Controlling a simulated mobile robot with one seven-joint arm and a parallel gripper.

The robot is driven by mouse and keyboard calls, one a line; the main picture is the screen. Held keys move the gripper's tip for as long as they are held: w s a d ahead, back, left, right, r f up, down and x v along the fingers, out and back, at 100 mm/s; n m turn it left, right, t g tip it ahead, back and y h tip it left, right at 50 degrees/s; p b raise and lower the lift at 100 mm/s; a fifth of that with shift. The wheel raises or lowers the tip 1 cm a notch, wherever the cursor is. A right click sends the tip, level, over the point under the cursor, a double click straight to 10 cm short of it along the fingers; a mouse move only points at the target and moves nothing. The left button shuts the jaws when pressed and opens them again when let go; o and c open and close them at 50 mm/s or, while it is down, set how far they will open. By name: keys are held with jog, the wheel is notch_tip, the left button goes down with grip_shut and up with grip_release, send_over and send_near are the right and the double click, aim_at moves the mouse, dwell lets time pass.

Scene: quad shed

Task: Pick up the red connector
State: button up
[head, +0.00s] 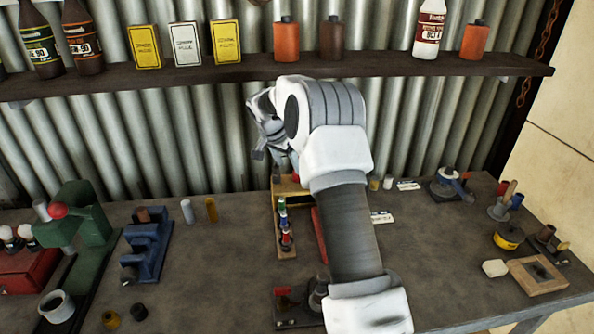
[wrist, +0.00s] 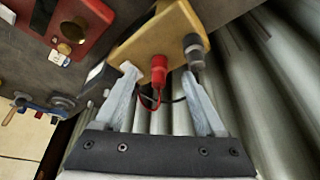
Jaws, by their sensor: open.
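The red connector (wrist: 158,67) shows in the wrist view, standing out from a yellow block (wrist: 150,37) with a red lead looping from its end. My gripper (wrist: 159,76) is open, with one pale finger on each side of the red connector. I cannot tell whether either finger touches it. A dark grey connector (wrist: 194,50) sticks out of the same block, beside the right fingertip. In the head view my gripper (head: 262,150) hangs over the back of the bench, and the yellow block (head: 288,192) is partly hidden behind my arm.
A red box with a brass knob (wrist: 80,25) lies left of the block in the wrist view. The corrugated wall (head: 190,130) and a loaded shelf (head: 150,81) are close behind my arm.

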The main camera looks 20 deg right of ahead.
jog(key=shift+w+d, duration=0.35)
jog(key=shift+d, duration=0.25)
jog(key=shift+w+d, duration=0.3)
jog(key=shift+d, duration=0.25)
jog(key=shift+p+x, duration=0.5)
jog(key=shift+x, duration=2.05)
grip_shut()
